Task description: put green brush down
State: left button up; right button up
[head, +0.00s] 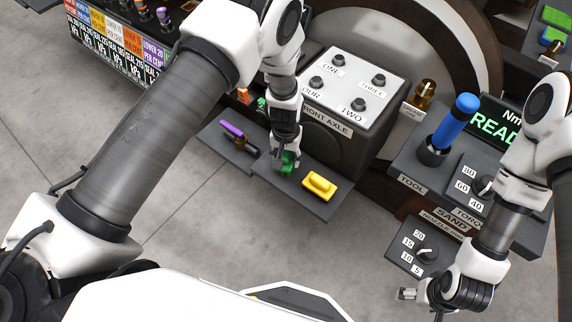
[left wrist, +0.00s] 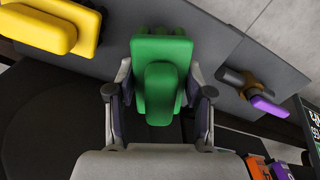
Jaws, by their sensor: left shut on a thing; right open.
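The green brush (head: 289,161) is at my left gripper (head: 286,160), over the grey shelf (head: 318,208) in front of the front axle box. The left wrist view shows the green brush (left wrist: 160,75) between the two fingers of my left gripper (left wrist: 160,105), which is shut on it. I cannot tell whether the brush touches the shelf. My right gripper (head: 420,298) is open and empty at the lower right, away from the shelf.
A yellow block with a handle (head: 320,185) lies on the shelf right of the brush. A purple-handled tool (head: 236,133) lies to its left. The front axle box (head: 350,95) with several knobs stands behind. A tool stand with a blue handle (head: 457,122) is at right.

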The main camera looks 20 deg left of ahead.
aim_at(286, 164)
pick_arm(q)
jog(key=shift+f, duration=1.5)
jog(key=shift+f+b, duration=0.15)
jog(key=shift+b, duration=0.2)
jog(key=o, duration=1)
